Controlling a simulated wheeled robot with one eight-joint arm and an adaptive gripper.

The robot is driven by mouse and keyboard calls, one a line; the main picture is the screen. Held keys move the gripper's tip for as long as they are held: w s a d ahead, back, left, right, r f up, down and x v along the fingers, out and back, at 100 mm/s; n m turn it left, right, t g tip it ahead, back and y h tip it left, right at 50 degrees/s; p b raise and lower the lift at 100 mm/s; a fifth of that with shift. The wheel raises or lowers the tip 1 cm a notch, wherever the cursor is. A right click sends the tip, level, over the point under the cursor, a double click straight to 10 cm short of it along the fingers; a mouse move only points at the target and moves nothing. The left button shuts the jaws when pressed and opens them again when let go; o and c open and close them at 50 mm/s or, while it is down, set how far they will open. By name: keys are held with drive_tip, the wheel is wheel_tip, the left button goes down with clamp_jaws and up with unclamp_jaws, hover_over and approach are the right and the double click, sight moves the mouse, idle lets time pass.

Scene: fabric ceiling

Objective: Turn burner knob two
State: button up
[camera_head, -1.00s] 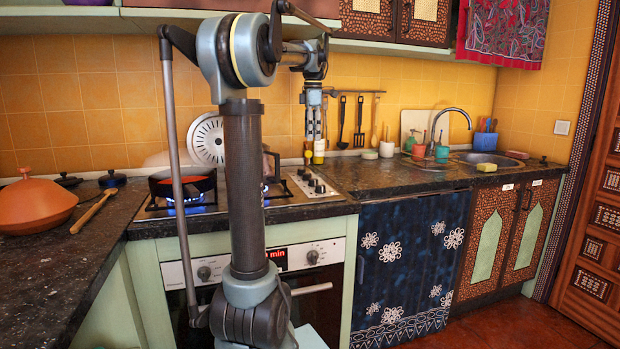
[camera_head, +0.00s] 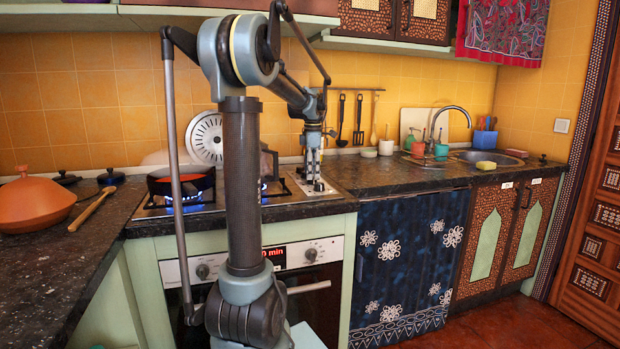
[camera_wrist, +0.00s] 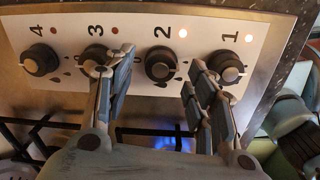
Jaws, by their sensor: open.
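The left fingertip overlaps knob three (camera_wrist: 95,55); the right fingertip lies between knob two and knob one (camera_wrist: 227,66). I cannot tell whether either finger touches a knob. In the head view my gripper (camera_head: 313,181) is low over the right end of the stove and hides most of the knobs.
Knob four (camera_wrist: 40,60) is at the far left of the panel. The lights beside "1" and "2" glow brightly. A blue flame (camera_wrist: 180,140) burns below the fingers. A pan (camera_head: 181,182) stands over flames at the left.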

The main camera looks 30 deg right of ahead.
drive_tip(key=shift+f, duration=1.05)
drive_tip(key=c, duration=1.1)
